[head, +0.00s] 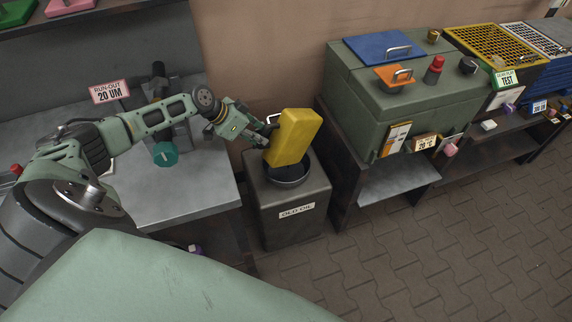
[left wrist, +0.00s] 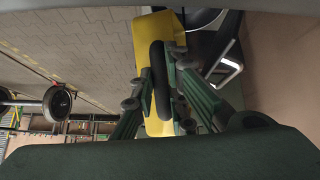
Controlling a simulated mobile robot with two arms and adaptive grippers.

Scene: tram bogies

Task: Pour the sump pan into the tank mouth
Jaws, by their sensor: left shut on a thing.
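The yellow sump pan (head: 294,137) is tilted steeply over the round dark mouth (head: 289,177) of the grey tank (head: 294,218), which bears an OLD OIL label. My left gripper (head: 268,134) is shut on the pan at its left side. In the left wrist view, the fingers (left wrist: 172,88) close around a dark handle (left wrist: 160,80) on the yellow pan (left wrist: 150,40). The pan's inside faces away, so I cannot see any contents or flow. My right gripper is not in view.
A grey bench (head: 190,195) with a RUN-OUT sign (head: 109,92) stands left of the tank. A large green machine (head: 390,90) with blue and orange lids stands close to the right. The paved floor in front is clear.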

